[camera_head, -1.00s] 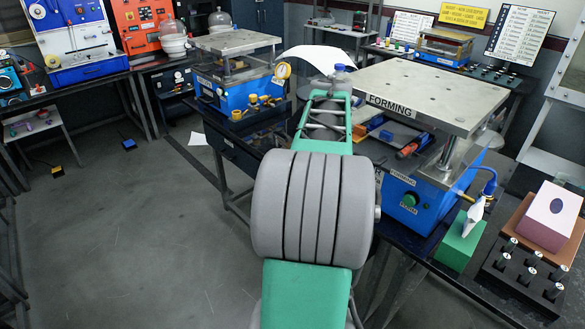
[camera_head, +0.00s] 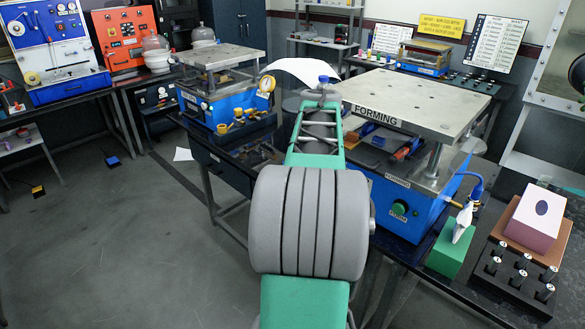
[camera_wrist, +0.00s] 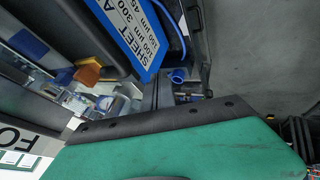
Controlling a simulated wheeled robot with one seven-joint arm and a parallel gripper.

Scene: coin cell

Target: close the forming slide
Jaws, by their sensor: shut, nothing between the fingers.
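The forming station (camera_head: 397,212) is a blue unit on the black bench, right of centre in the head view. A pale metal plate (camera_head: 420,95) labelled FORMING stands on posts above it. Under the plate lie grey and blue parts (camera_head: 375,138) and an orange-red piece (camera_head: 402,152). The forming slide cannot be told apart clearly there, and its position is partly hidden by my arm and the plate. My green and grey arm reaches toward the station's left side. My gripper's fingertips show in neither view. A green and black surface fills the bottom of the wrist view.
A second blue station (camera_head: 225,105) with a gauge stands to the left.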

